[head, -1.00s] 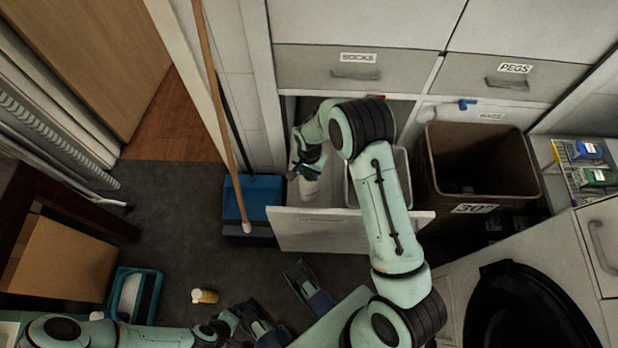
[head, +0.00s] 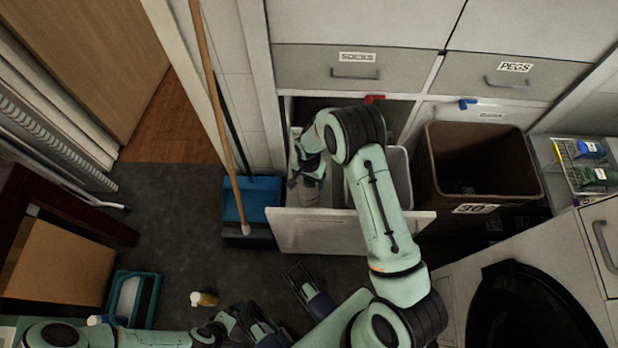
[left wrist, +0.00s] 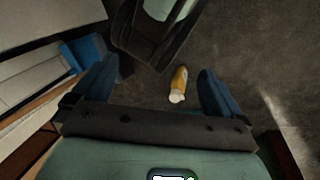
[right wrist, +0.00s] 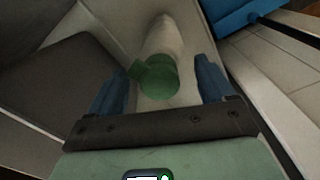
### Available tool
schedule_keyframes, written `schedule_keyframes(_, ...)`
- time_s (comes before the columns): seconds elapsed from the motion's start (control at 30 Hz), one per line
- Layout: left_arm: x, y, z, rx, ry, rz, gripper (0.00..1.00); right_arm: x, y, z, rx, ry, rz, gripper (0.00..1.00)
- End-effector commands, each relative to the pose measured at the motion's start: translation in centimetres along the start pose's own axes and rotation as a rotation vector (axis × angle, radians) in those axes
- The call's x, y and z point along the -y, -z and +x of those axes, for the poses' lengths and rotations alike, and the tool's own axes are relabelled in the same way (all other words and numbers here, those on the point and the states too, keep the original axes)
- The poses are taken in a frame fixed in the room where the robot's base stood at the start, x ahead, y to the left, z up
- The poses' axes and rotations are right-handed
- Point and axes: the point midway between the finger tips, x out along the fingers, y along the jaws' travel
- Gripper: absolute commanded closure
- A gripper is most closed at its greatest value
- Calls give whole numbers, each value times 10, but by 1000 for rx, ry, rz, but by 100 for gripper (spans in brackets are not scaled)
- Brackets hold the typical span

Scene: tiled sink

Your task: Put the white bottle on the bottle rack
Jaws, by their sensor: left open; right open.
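A white bottle with a green cap stands in the open drawer, showing in the right wrist view (right wrist: 160,60) with its cap toward the camera. In the head view the white bottle (head: 309,194) is partly hidden under my right gripper (head: 303,172). My right gripper (right wrist: 162,85) is open, its fingers on either side of the cap in the picture; contact cannot be told. A wire rack (head: 572,176) at the far right, probably the bottle rack, holds a blue and a green bottle. My left gripper (left wrist: 160,85) is open and empty above the floor.
The open drawer's front panel (head: 285,232) stands in front of the bottle. A grey bin (head: 402,170) is beside it, and a brown bin (head: 440,165) farther right. A yellow bottle (head: 205,299) lies on the floor. A broom (head: 212,100) leans left of the drawer.

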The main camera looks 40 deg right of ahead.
Motion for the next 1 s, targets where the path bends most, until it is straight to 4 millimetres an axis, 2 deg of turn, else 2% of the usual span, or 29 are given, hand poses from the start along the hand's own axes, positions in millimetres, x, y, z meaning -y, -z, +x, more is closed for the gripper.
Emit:
schedule_keyframes(0.17,-1,-4,-4,12,-1,1,0,1,0,-14,-2,1,0,18)
schedule_keyframes(0.6,-10,-38,-28,109,-5,9,0,1,0,-101,-2,3,-1,18)
schedule_keyframes(0.8,-11,-44,-32,128,-5,11,0,0,0,-119,-1,0,-1,18)
schedule_keyframes(1.0,-11,-45,-32,131,-5,11,0,0,0,-121,0,-1,0,18)
